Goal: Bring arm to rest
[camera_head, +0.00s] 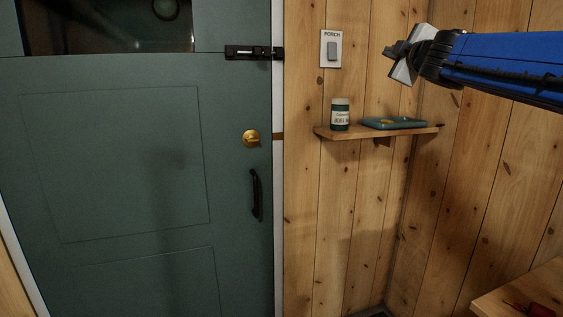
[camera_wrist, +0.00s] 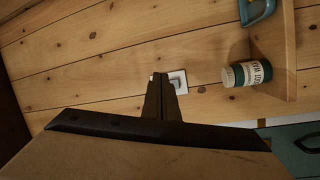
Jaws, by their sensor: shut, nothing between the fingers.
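My gripper (camera_head: 397,60) is at the end of my blue arm at the upper right of the head view, in front of the pine wall. Its fingers are together and hold nothing. In the wrist view the closed fingers (camera_wrist: 159,92) point toward the wall. They overlap the edge of the white switch plate (camera_wrist: 178,82) in that picture, but contact cannot be told. In the head view the switch plate (camera_head: 331,49), labelled PORCH, is left of the gripper and fully visible.
A green door (camera_head: 150,150) with a black bolt (camera_head: 255,52), brass lock (camera_head: 250,138) and black handle (camera_head: 256,194) stands left. A wooden surface (camera_head: 540,285) is lower right.

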